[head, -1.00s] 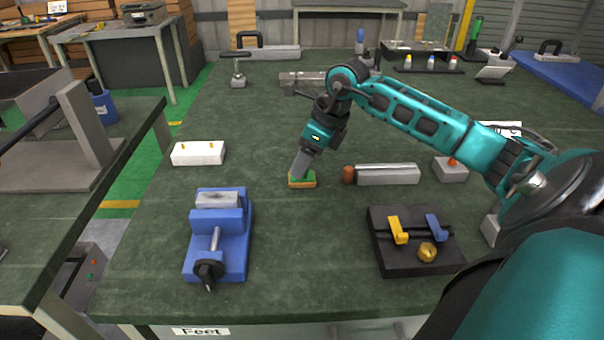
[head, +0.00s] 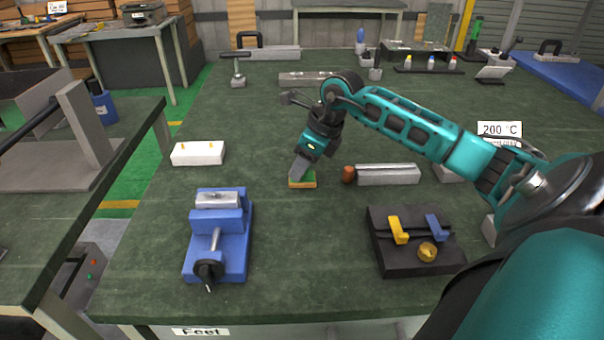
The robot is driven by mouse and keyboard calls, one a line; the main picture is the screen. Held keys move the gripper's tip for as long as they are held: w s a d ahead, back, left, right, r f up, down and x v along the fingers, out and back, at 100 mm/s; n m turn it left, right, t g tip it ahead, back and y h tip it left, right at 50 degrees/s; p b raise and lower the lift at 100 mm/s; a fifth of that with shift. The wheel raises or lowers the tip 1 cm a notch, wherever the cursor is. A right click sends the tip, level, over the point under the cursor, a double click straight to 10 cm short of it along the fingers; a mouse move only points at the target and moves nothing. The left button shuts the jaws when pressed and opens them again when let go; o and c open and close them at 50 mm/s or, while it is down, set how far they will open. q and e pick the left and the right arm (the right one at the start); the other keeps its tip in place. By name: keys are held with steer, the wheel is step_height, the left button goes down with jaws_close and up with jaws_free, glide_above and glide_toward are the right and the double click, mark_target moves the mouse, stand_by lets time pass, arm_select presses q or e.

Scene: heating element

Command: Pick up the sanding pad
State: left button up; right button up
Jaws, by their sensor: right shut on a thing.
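The sanding pad (head: 304,182) is a small block with a green top and an orange-brown lower part, at the middle of the green table in the head view. My right gripper (head: 299,174) reaches down to it from above, tilted, and is shut on it. The fingers hide part of the pad's top. The pad appears to be at the table surface; I cannot tell whether there is a gap beneath it. My left gripper is not in view.
A grey bar with an orange-brown end (head: 388,174) lies just right of the pad. A blue vise (head: 233,240) stands front left, a black fixture (head: 385,262) front right, and a white block (head: 198,153) to the left. The table between vise and fixture is clear.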

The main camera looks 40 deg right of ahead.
steer(key=shift+c, duration=0.6)
steer(key=shift+r, duration=0.1)
steer(key=shift+r, duration=0.55)
step_height(320, 180, up, 19)
steer(key=p, duration=0.2)
steer(key=shift+p, duration=0.4)
steer(key=shift+f, duration=0.15)
steer(key=o, duration=0.6)
steer(key=shift+c, duration=0.2)
steer(key=c, duration=0.4)
steer(key=shift+c, duration=0.2)
